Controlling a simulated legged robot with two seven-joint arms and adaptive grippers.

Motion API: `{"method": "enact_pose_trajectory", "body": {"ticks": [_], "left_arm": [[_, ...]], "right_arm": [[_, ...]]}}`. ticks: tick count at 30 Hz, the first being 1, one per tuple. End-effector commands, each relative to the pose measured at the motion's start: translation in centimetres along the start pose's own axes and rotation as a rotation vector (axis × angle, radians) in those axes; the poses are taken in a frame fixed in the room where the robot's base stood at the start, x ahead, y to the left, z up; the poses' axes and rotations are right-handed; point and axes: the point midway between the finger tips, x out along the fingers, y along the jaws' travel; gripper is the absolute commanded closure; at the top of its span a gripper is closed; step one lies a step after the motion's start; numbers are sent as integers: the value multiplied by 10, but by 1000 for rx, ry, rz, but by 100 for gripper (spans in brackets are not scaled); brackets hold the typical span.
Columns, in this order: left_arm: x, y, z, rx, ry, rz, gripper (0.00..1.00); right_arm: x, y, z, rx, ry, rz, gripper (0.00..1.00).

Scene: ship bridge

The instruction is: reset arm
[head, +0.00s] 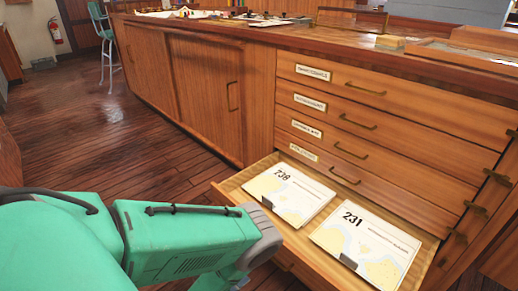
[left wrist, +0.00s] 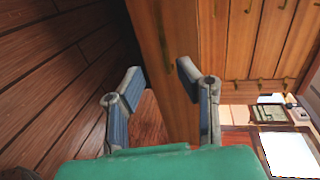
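My left arm (head: 180,240) reaches in from the left in the head view, in front of the open bottom drawer. Its gripper fingers are not clearly seen there. In the left wrist view my left gripper (left wrist: 160,78) has its two fingers apart with nothing between them. It is close to a wooden face of the cabinet, and I cannot tell whether it touches. My right gripper is in neither view.
A wooden cabinet (head: 420,125) has several shut labelled drawers above the open drawer (head: 232,188). Chart 238 (head: 290,192) and chart 231 (head: 370,243) lie in it. A stool (head: 103,45) and fire extinguisher (head: 55,32) are at the back left. The left floor (head: 90,130) is clear.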

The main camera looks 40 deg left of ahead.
Motion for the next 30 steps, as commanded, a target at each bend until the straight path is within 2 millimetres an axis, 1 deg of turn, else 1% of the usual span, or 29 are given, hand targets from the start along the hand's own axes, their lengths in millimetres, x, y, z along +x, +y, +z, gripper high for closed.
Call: {"method": "enact_pose_trajectory", "body": {"ticks": [7,10,14,17,20,21,23,24,26,27,30], "left_arm": [[0,0,0,-2,-1,1,70],[3,-7,2,-38,-17,30,70],[4,-27,6,-210,-95,164,70],[-4,-49,6,-430,-209,323,70],[-25,-73,-3,-667,-348,484,70],[-37,-83,-9,-760,-409,545,70],[-57,-100,-20,-893,-506,634,70],[-72,-113,-28,-974,-574,692,70],[-97,-132,-41,-1086,-678,774,70],[-113,-144,-49,-1145,-741,820,70],[-147,-167,-65,-1249,-876,906,70]], "right_arm": [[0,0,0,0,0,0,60],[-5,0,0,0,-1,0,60],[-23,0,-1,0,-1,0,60],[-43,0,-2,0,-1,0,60],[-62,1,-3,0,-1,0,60],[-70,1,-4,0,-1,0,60],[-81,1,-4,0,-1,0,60],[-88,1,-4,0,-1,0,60],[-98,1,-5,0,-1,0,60],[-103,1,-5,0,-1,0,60],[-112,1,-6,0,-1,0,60]]}}
